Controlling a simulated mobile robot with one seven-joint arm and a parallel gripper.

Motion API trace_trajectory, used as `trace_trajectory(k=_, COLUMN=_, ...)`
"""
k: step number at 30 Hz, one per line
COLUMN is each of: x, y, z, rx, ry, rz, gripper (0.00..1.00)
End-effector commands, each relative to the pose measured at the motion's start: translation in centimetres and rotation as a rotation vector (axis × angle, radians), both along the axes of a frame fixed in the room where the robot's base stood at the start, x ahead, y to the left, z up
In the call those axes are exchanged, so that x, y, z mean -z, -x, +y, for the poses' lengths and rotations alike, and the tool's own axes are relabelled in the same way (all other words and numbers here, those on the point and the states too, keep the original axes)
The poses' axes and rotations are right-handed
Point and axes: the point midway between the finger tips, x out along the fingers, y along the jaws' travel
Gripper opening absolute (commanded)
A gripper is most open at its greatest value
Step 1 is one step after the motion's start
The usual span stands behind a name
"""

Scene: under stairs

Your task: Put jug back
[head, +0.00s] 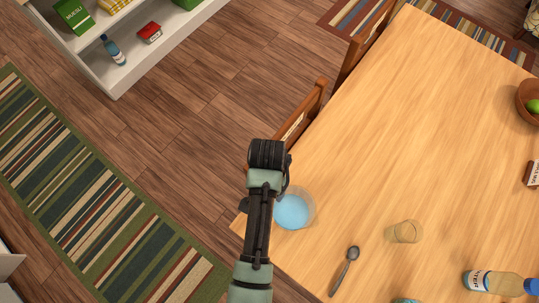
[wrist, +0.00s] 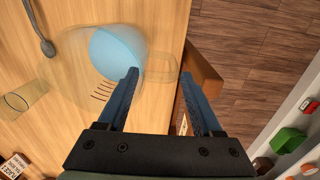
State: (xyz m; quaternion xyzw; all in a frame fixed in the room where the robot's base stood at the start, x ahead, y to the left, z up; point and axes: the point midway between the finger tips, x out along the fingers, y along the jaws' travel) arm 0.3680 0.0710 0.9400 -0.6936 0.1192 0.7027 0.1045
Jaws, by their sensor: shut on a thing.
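The jug (head: 295,208) is clear, with blue liquid inside. In the head view it is at the near left corner of the wooden table (head: 420,110). In the wrist view the jug (wrist: 112,52) is at the upper left, with measuring marks on its side. Its clear handle (wrist: 164,67) lies between the two blue fingers of my gripper (wrist: 160,76), which is shut on it. In the head view my arm hides most of the gripper and the handle. I cannot tell whether the jug touches the tabletop.
A spoon (head: 344,271), an empty glass (head: 404,232) and a bottle (head: 492,282) are on the table right of the jug. A chair (head: 303,119) stands at the table's left edge. A white shelf (head: 130,57) with groceries is at upper left. Floor between is clear.

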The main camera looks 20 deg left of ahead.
Motion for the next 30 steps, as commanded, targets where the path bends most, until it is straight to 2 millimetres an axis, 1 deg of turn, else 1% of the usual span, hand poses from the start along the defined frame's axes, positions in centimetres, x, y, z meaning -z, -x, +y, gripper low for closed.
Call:
trace_trajectory(k=6, x=2.5, y=-0.1, z=-0.1, rx=0.001, ry=0.002, rz=0.000, gripper=0.00)
trace_trajectory(k=9, x=3.3, y=-0.1, z=-0.1, rx=0.001, ry=0.002, rz=-0.002, gripper=0.00)
trace_trajectory(k=22, x=3.9, y=-0.1, z=0.0, rx=0.001, ry=0.001, rz=-0.002, gripper=0.00)
trace_trajectory(k=23, x=4.1, y=0.1, z=0.0, rx=0.000, ry=-0.001, rz=0.002, gripper=0.69)
trace_trajectory(k=27, x=4.0, y=0.1, z=0.0, rx=0.001, ry=-0.001, rz=0.002, gripper=0.94)
trace_trajectory(k=28, x=4.0, y=0.1, z=0.0, rx=0.001, ry=-0.001, rz=0.002, gripper=0.97)
trace_trajectory(k=30, x=4.0, y=0.1, z=0.0, rx=0.001, ry=-0.001, rz=0.002, gripper=0.97)
